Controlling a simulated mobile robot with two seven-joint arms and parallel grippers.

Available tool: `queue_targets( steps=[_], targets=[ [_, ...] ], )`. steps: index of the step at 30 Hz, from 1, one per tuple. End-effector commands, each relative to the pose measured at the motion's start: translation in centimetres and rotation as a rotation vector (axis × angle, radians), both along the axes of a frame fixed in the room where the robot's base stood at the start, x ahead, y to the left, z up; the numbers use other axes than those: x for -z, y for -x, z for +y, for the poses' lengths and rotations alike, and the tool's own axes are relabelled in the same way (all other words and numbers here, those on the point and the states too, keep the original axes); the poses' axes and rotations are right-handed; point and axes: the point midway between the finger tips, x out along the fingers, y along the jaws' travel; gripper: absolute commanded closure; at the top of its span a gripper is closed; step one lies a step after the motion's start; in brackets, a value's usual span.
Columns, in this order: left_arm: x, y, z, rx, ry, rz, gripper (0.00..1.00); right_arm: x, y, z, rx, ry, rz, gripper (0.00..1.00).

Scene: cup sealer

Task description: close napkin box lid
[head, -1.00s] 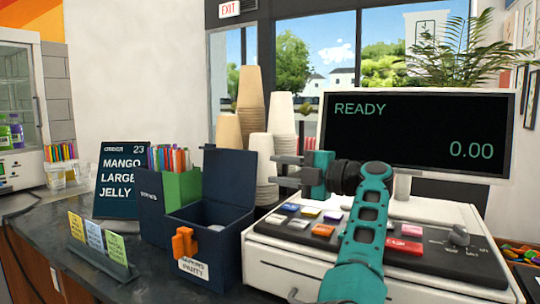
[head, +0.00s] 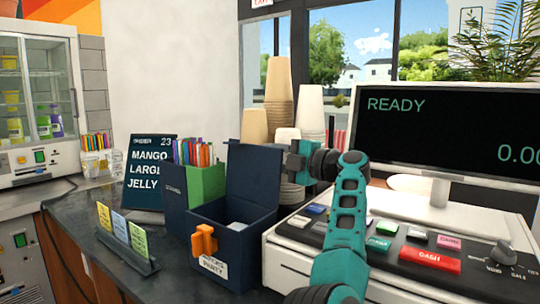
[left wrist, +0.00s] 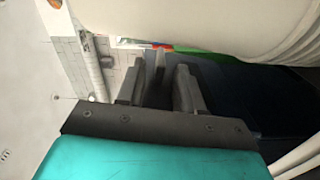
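The dark blue napkin box (head: 240,255) stands on the dark counter with an orange latch (head: 203,243) on its front. Its lid (head: 254,180) is open and stands upright at the back. Something pale lies inside the box. My left gripper (head: 293,168) is just right of the lid in the head view, its fingers pointing left. In the left wrist view its two fingers (left wrist: 160,88) are apart with nothing between them. A dark blue surface, which looks like the napkin box, fills the right of that view. I cannot tell whether the gripper touches the lid. My right gripper is not in view.
Paper cup stacks (head: 279,88) stand behind the lid. The cash register (head: 400,250) and its screen (head: 450,135) are at the right. A green straw holder (head: 205,183), an order sign (head: 148,170) and a card stand (head: 125,245) are left of the box.

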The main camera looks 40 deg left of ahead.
Motion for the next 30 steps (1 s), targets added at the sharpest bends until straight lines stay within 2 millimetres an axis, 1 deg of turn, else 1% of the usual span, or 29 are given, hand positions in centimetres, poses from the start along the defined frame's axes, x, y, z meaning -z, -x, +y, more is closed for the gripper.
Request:
queue_targets(
  steps=[1,3,6,14,25,30],
  targets=[
    [0.0,0.09,0.53,-0.001,0.001,0.0,0.64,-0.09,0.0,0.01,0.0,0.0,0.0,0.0],
    [0.02,0.14,0.99,-0.001,0.001,0.0,0.64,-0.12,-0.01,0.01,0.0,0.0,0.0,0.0],
    [0.04,0.18,1.35,-0.001,0.001,0.0,0.64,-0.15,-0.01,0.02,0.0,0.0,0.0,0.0],
    [0.06,0.16,1.38,0.0,0.001,0.0,0.65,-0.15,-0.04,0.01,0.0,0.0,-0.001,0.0],
    [0.05,0.16,1.34,0.0,0.001,0.0,1.0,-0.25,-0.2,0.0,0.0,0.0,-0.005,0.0],
    [0.04,0.16,1.34,0.0,0.001,0.0,1.0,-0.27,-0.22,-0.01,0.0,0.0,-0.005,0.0]
  ],
)
